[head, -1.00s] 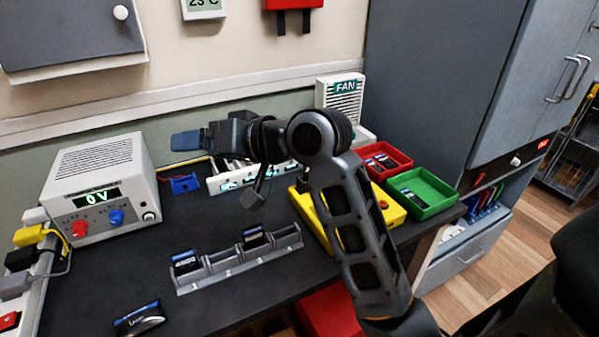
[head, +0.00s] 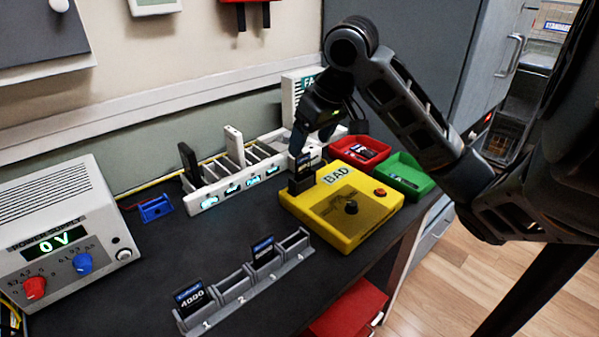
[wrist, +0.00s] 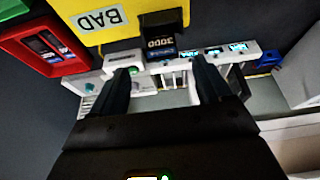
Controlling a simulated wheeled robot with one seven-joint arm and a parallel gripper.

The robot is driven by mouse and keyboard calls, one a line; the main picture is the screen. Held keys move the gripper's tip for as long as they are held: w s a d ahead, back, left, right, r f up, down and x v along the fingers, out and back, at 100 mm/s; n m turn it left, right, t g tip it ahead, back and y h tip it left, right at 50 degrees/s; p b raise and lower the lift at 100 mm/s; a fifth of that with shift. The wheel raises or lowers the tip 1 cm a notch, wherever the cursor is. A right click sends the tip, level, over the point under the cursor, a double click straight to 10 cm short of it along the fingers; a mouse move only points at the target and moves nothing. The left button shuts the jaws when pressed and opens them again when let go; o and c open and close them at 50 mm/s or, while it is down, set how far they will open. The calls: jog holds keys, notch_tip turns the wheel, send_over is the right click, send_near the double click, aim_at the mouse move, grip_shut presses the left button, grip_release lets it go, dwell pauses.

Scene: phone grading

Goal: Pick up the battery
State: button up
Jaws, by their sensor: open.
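A dark battery (head: 301,178) with a blue band stands upright in the slot of the yellow tester (head: 374,222), whose display reads BAD. In the wrist view the battery (wrist: 161,42) shows an upside-down 3000 label, beyond and roughly between my fingertips. My gripper (head: 312,142) is open, pointing down just above and behind this battery; nothing shows between its fingers (wrist: 161,78). Other batteries stand in the grey numbered rack (head: 237,297): one marked 4000 (head: 190,298) in slot 1 and one (head: 264,250) in slot 3.
A white charging rack (head: 208,198) with two upright slabs runs behind the tester, close to my gripper. A red bin (head: 371,144) and a green bin (head: 426,182) hold batteries at the right. A power supply (head: 65,235) reading 0 V stands left. The black table's middle is clear.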

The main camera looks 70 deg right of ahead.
aim_at(304, 156)
jog(key=x, duration=0.6)
jog(key=shift+w+f, duration=0.15)
jog(key=shift+f, duration=0.15)
jog(key=shift+c, duration=0.3)
jog(key=shift+a+r, duration=0.1)
jog(key=c, duration=1.2)
